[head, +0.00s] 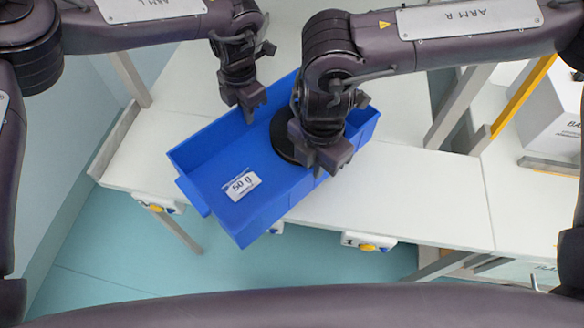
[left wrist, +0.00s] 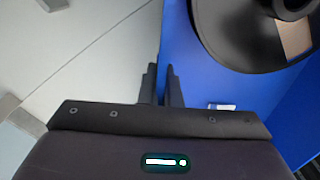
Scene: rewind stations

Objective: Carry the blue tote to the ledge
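The blue tote (head: 212,150) is in the middle of the head view, turned at a slant over the white bench, with its near corner past the bench's front edge. I cannot tell whether its base touches the bench. My left gripper (head: 248,108) is at its far long wall. In the left wrist view the fingers (left wrist: 161,85) are close together with the wall of the tote (left wrist: 205,95) between them. My right gripper (head: 322,160) is shut over the near long wall, its fingertips partly hidden.
The white bench (head: 430,190) runs across the view, clear to the right of the tote. Grey posts (head: 460,105) and a yellow strip (head: 525,92) stand at the right, before a white box (head: 556,110). Small units with yellow knobs (head: 368,242) line the front edge.

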